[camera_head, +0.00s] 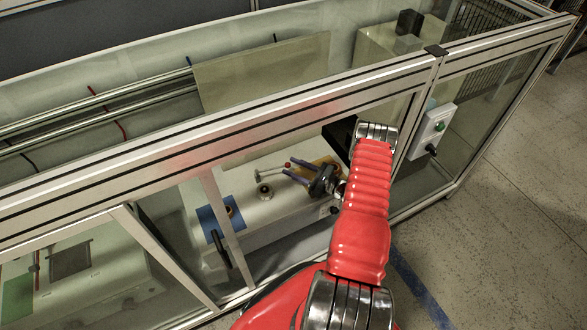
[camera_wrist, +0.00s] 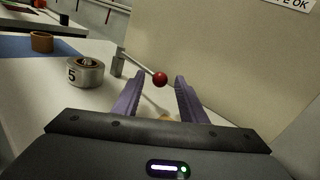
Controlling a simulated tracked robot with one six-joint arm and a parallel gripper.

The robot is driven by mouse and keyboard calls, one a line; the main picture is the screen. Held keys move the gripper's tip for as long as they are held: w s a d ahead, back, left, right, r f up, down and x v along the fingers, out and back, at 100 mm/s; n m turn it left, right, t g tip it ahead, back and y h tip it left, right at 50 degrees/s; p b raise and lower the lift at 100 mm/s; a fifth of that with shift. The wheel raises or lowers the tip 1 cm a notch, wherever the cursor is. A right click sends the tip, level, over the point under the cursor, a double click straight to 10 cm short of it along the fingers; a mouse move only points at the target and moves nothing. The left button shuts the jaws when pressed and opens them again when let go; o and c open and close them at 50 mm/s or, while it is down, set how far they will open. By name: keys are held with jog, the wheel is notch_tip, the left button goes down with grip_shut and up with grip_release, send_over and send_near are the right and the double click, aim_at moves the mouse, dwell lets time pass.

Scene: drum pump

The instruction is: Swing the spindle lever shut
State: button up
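The spindle lever is a thin metal rod (camera_wrist: 139,67) with a red ball knob (camera_wrist: 160,79) at its end. It runs from a small metal post (camera_wrist: 118,65) towards the right. In the head view the lever (camera_head: 272,169) lies above the white bench, with its red knob (camera_head: 287,165) by my fingertips. My gripper (camera_wrist: 156,77) is open, with two purple fingers.
A metal cylinder marked 5 (camera_wrist: 86,72) stands left of the post. A copper-coloured ring (camera_wrist: 41,42) sits on a blue mat (camera_wrist: 14,46). A beige panel (camera_wrist: 220,50) rises behind the lever. My arm reaches over the aluminium frame rail (camera_head: 255,120) into the enclosure.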

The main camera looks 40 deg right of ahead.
grip_shut()
dwell(0.3)
dwell(0.3)
